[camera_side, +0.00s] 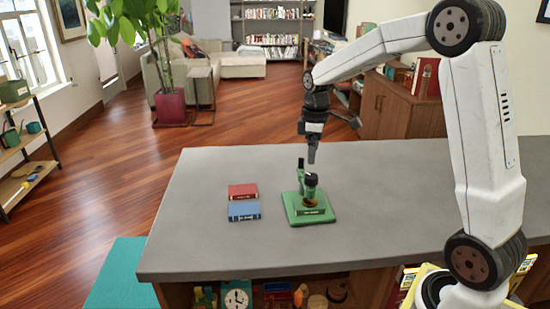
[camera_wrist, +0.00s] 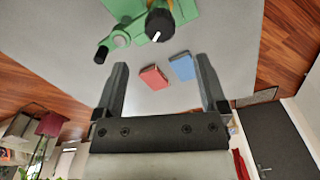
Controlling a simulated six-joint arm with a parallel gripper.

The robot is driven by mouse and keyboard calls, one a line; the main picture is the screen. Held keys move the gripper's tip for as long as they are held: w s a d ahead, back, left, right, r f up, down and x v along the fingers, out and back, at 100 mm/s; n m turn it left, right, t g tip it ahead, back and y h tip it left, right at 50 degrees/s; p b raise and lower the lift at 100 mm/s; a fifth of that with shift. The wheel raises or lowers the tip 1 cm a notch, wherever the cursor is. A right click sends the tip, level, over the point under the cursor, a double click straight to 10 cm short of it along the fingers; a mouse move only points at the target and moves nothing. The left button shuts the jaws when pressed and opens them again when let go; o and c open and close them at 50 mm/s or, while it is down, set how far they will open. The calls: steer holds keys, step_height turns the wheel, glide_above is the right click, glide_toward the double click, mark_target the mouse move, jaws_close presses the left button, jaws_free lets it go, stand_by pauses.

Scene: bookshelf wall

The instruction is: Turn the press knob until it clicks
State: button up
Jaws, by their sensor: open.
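The press knob (camera_side: 311,180) is a black knob on a green press (camera_side: 298,213) that stands on the grey counter. In the wrist view the black knob (camera_wrist: 159,22) with a white mark shows at the top, beside part of the green press (camera_wrist: 118,12). My gripper (camera_side: 312,158) points down just above the press in the side view. In the wrist view my gripper (camera_wrist: 162,75) has its two fingers wide apart with nothing between them at the tips. The knob lies beyond the fingertips, and they look apart from it.
A red book (camera_side: 243,190) and a blue book (camera_side: 244,211) lie on the grey counter (camera_side: 400,190), left of the press. The counter is clear to the right and behind. A wooden cabinet (camera_side: 400,110) stands behind the counter.

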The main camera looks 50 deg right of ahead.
mark_target(311, 176)
steer(key=shift+n, duration=0.7)
steer(key=shift+f, duration=0.15)
steer(key=shift+f, duration=3.8)
jaws_close()
steer(key=shift+m, duration=0.5)
